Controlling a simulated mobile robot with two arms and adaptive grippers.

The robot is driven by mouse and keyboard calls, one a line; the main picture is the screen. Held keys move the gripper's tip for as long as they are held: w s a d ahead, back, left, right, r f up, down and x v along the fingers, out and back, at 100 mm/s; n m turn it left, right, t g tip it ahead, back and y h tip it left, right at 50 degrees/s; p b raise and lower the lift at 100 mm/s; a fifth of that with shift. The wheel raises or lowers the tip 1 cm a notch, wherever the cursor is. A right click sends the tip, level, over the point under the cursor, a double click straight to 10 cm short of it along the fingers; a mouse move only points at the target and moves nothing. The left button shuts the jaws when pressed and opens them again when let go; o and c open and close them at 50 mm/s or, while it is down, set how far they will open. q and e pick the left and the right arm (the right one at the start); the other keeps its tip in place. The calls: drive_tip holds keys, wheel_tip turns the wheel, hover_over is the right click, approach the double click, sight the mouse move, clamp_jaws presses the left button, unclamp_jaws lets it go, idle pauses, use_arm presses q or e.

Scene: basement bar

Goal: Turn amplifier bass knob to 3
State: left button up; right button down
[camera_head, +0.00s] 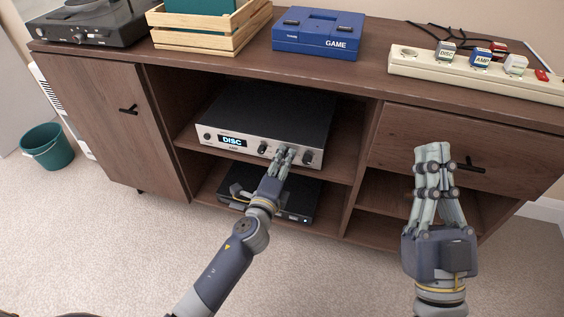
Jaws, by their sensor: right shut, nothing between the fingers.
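The amplifier (270,108) is a black box with a silver front on the upper open shelf of the cabinet. Its lit display (234,141) reads DISC. A small knob (262,149) shows just left of my gripper, and a larger dark knob (307,156) at the right end of the front. My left gripper (283,153) is at the front panel between these two, its fingertips over the middle knobs. The fingers hide what is between them, and the bass marking and setting are too small to read. My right gripper (433,148) is shut and empty, before the right drawer.
A second black device (300,203) sits on the shelf below. On the cabinet top are a turntable (85,22), a wooden crate (205,35), a blue GAME box (318,33) and a power strip (480,73) with labelled plugs. A green bin (47,147) stands on the carpet at left.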

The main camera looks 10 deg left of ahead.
use_arm(q)
drive_tip(key=shift+a, duration=0.1)
drive_tip(key=s, duration=1.2)
drive_tip(key=shift+a+r, duration=0.25)
drive_tip(key=shift+a, duration=0.2)
